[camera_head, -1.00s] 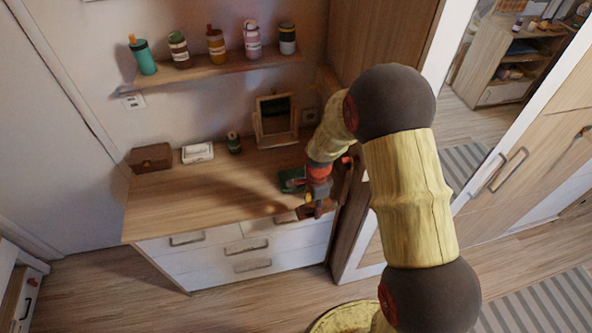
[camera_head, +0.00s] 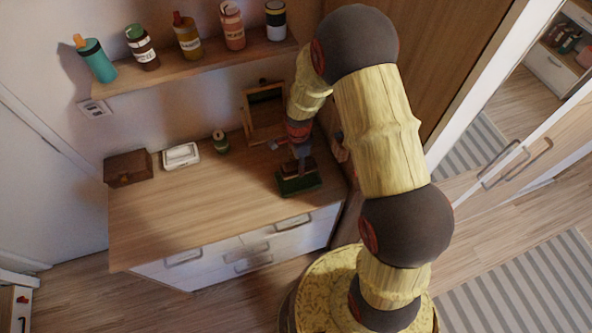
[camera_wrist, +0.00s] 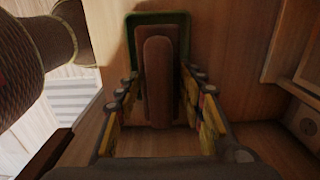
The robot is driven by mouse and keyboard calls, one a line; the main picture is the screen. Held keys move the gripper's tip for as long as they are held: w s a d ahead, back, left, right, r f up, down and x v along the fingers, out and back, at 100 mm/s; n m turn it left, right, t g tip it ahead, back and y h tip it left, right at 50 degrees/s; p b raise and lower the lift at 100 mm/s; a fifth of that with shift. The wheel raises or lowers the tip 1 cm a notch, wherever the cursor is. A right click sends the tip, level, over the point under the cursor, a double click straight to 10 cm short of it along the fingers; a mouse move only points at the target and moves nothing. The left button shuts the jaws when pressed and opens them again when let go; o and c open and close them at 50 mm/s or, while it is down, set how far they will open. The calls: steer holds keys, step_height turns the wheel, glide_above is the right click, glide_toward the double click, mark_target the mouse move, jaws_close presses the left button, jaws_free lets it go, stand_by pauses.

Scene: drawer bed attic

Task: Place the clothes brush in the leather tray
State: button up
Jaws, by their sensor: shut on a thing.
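The clothes brush (camera_wrist: 158,80) is a long brown piece in the wrist view, lying lengthwise between the fingers of my gripper (camera_wrist: 160,105). My gripper (camera_head: 303,156) is shut on it. The leather tray (camera_head: 298,187) is small, dark green and rectangular, on the right part of the dresser top. In the wrist view its green rim (camera_wrist: 158,17) shows around the far end of the brush. The brush is over the tray; I cannot tell whether it touches the tray's floor. The tray's near part is hidden by the brush and gripper.
A mirror (camera_head: 264,112) stands behind the tray, near the tall wooden cabinet. A small jar (camera_head: 221,142), a white box (camera_head: 181,157) and a brown box (camera_head: 127,167) stand along the back. The dresser's middle and left front (camera_head: 190,207) are clear. Bottles line the shelf above.

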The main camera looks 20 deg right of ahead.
steer(key=shift+s+f, duration=0.1)
steer(key=shift+f, duration=3.45)
steer(key=shift+f, duration=0.1)
steer(key=o, duration=1.1)
